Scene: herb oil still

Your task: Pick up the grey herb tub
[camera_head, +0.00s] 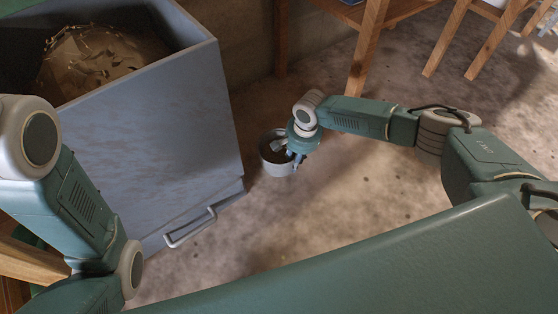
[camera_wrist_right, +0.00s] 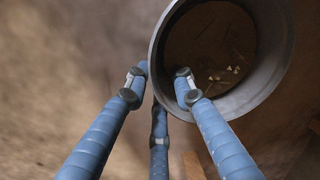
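The grey herb tub (camera_head: 279,168) is a round, open vessel low over the concrete floor, right of the big grey bin. I cannot tell whether it rests on the floor. In the right wrist view the tub (camera_wrist_right: 284,55) fills the upper right, its dark inside dotted with pale herb bits. My right gripper (camera_head: 294,155) is at the tub's right side. In the wrist view its fingers (camera_wrist_right: 161,75) straddle the near wall: one reaches over the opening, the others are outside. Whether they press on the wall is unclear. My left arm shows at the left; its gripper is out of view.
A large grey bin (camera_head: 150,130) with dried material (camera_head: 95,60) and a metal handle (camera_head: 190,228) stands at the left, close to the tub. Wooden furniture legs (camera_head: 365,50) stand behind. Concrete floor (camera_head: 370,200) is clear to the right of the tub.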

